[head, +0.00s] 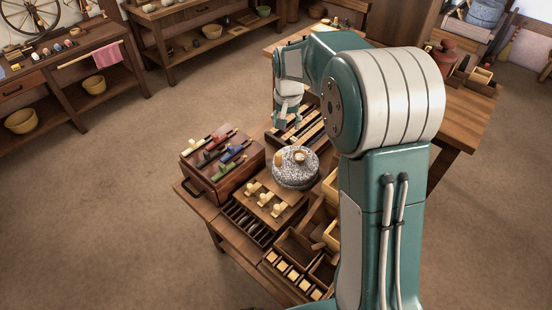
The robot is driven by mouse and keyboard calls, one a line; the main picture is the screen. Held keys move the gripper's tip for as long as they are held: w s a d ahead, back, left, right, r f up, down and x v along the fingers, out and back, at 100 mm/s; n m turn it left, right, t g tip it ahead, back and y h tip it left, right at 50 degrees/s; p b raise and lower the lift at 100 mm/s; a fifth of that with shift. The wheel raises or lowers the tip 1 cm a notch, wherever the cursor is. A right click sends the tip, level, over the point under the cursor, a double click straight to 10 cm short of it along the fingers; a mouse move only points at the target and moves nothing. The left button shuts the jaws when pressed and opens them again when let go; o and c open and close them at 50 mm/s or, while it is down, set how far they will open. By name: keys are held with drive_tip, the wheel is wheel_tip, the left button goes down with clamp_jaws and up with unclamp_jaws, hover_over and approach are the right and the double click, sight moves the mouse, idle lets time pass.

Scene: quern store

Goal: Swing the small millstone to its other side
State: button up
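The small millstone (296,176) is a round, grey speckled stone on the worktable, near the middle of the head view. A short wooden peg (300,157) stands up from its top, and another wooden knob (278,159) shows at its left side. My gripper (290,122) hangs pointing down behind and above the millstone, apart from it. It is over a long wooden tray with dark slots (303,130). The gripper is small and partly lost against the tray, so its finger opening is not clear. Nothing visible hangs from it.
A dark wooden box (216,184) with coloured-handled pieces on top stands left of the millstone. A board with several pale knobs (270,208) lies in front. Divided wooden trays (296,246) fill the near table. My arm covers much of the right side.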

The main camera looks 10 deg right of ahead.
drive_tip(key=m+g, duration=0.1)
approach(278, 160)
drive_tip(key=shift+w+d+f, duration=0.15)
drive_tip(key=shift+w+f, duration=0.1)
drive_tip(key=shift+w, duration=0.5)
wheel_tip(278, 160, down, 11)
drive_tip(key=shift+r, duration=0.1)
clamp_jaws()
